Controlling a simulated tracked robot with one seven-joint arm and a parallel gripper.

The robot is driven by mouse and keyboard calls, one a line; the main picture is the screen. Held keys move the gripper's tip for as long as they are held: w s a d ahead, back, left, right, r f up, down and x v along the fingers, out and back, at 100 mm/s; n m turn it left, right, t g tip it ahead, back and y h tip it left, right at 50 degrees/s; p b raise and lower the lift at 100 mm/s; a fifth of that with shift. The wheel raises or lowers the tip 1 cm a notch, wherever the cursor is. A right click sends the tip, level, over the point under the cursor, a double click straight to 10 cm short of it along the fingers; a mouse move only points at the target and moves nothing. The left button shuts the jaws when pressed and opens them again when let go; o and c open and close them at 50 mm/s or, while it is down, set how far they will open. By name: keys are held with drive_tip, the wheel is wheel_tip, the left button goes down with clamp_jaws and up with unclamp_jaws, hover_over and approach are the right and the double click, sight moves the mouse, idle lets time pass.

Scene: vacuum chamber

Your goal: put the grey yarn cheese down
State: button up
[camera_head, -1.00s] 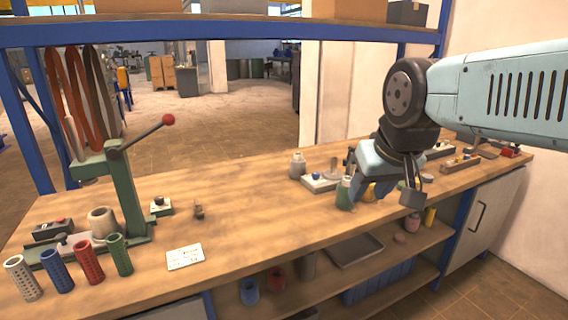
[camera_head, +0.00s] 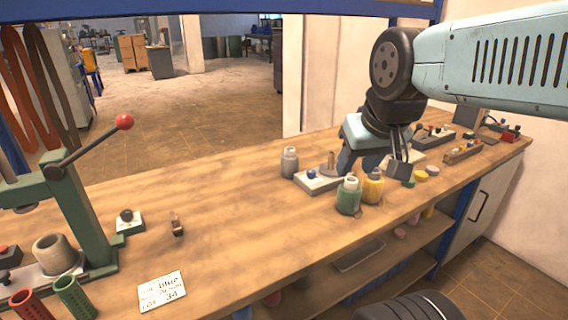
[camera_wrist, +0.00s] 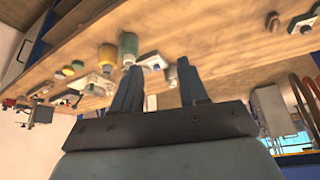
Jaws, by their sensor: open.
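A thick, hollow, grey-beige cylinder (camera_head: 57,254), the likeliest yarn cheese, stands upright on the base of the green lever press (camera_head: 75,215) at the left in the head view. I cannot be sure of its name from its looks. My gripper (camera_head: 372,162) is far to its right, over the right part of the workbench (camera_head: 235,215). The gripper is open; in the wrist view its two fingers (camera_wrist: 158,85) stand apart with nothing held between them. The cylinder is not clearly seen in the wrist view.
A green bottle (camera_head: 348,195), a yellow bottle (camera_head: 373,186) and a grey bottle (camera_head: 289,162) stand near my gripper. A white card (camera_head: 162,291) lies at the front left. Perforated tubes (camera_head: 75,297) stand by the press. The bench middle is mostly clear.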

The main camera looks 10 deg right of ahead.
drive_tip(key=o, duration=0.3)
drive_tip(key=shift+w, duration=0.45)
drive_tip(key=shift+o, duration=1.1)
drive_tip(key=w+f+t, duration=0.2)
drive_tip(key=w+f, duration=0.1)
drive_tip(key=w, duration=1)
drive_tip(key=shift+d+t, duration=0.3)
drive_tip(key=shift+t, duration=0.1)
drive_tip(key=t, duration=0.6)
approach(291, 152)
drive_tip(key=s+d+r, duration=0.2)
drive_tip(key=s+r, duration=0.2)
wheel_tip(291, 152, down, 7)
drive_tip(key=w+a+n+t+y, duration=0.1)
drive_tip(key=w+t, duration=0.1)
drive_tip(key=t, duration=0.2)
drive_tip(key=w, duration=0.8)
drive_tip(key=shift+a+r, duration=0.1)
drive_tip(key=shift+a, duration=0.3)
drive_tip(key=shift+w+a, duration=0.15)
drive_tip(key=shift+w, duration=2.75)
